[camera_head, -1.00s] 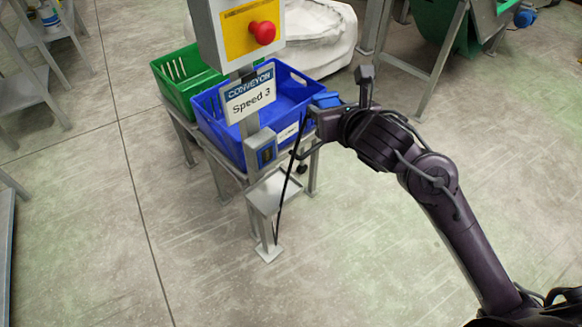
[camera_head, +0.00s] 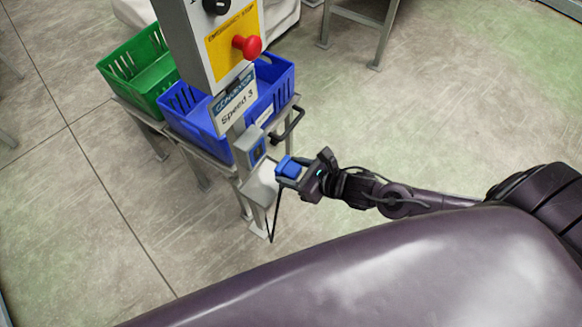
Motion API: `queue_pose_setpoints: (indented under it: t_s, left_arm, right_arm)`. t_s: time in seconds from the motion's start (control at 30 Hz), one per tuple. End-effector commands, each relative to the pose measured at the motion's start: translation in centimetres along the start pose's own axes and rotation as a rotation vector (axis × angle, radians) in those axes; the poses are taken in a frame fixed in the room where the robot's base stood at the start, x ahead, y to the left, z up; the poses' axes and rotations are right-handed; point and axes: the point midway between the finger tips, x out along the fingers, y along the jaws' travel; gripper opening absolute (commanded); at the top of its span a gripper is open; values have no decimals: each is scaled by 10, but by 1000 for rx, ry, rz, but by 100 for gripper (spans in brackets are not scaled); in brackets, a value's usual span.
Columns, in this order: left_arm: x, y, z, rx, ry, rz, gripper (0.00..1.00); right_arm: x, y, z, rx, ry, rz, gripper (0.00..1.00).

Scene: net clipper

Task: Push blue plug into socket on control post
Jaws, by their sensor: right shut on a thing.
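The blue plug (camera_head: 289,168) is held in my right gripper (camera_head: 306,178), which is shut on it. The plug is just right of and slightly below the socket (camera_head: 257,152), a grey box with a blue face on the control post (camera_head: 239,133). A gap shows between plug and socket in the picture; their depth apart is hard to tell. A black cable (camera_head: 275,218) hangs below the plug. My left gripper is not in view.
A red emergency button (camera_head: 247,46) and a Speed 3 sign (camera_head: 235,104) sit above the socket. A small grey tray (camera_head: 261,187) is below it. Blue (camera_head: 184,101) and green (camera_head: 130,62) crates stand on a stand behind.

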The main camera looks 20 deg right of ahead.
Motion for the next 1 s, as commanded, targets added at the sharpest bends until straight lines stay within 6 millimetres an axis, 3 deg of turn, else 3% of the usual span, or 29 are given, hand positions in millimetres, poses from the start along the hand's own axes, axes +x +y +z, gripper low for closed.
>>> queue_pose_setpoints:
  t_s: [0.6, 1.0]
  left_arm:
    - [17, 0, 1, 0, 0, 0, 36]
    - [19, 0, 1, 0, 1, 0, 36]
  right_arm:
    - [42, 0, 22, 1, -4, -1, 27]
    - [52, 0, 27, 0, -1, 0, 27]
